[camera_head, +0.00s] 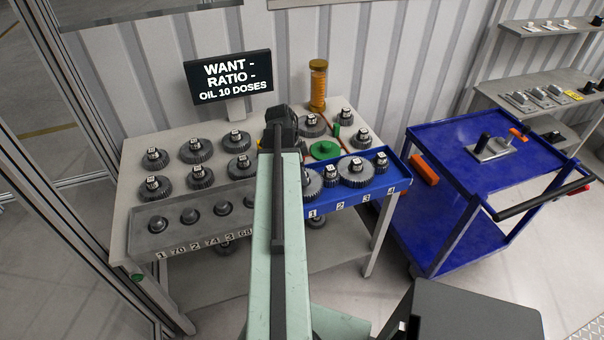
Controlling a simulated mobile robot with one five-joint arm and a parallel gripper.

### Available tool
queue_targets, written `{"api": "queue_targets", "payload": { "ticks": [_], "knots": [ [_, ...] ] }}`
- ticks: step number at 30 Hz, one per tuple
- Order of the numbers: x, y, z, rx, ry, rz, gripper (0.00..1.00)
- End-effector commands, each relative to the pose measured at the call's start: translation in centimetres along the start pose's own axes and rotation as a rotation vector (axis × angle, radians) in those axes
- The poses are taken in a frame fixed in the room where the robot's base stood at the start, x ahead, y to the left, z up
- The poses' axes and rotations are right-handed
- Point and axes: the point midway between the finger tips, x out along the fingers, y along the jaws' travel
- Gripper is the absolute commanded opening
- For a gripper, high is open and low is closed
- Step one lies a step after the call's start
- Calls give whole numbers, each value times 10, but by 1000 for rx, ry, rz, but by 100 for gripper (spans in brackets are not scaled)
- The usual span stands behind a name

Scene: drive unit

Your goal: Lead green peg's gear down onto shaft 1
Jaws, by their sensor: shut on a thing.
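My gripper (281,122) is the dark end of the pale green arm, over the middle of the bench. It is shut; the gear it grips is hidden behind the gripper and arm. A short green peg (336,131) stands upright near the back right of the bench. A flat green disc (325,150) lies just in front of it.
Several grey gears stand on the bench (131,180) left of my arm. A blue tray (399,183) numbered 1 to 4 holds several gears on the right. An orange column (318,85) stands behind. A sign (228,77) stands at the back left. A blue cart (440,140) stands right.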

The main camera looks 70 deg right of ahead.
Motion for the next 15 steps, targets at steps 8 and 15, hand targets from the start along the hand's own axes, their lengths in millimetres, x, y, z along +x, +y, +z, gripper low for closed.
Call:
{"api": "queue_targets", "payload": {
  "ticks": [8,15],
  "knots": [
    [0,0,0,0,1,0,62],
    [0,0,0,0,-1,0,62]
  ]
}}
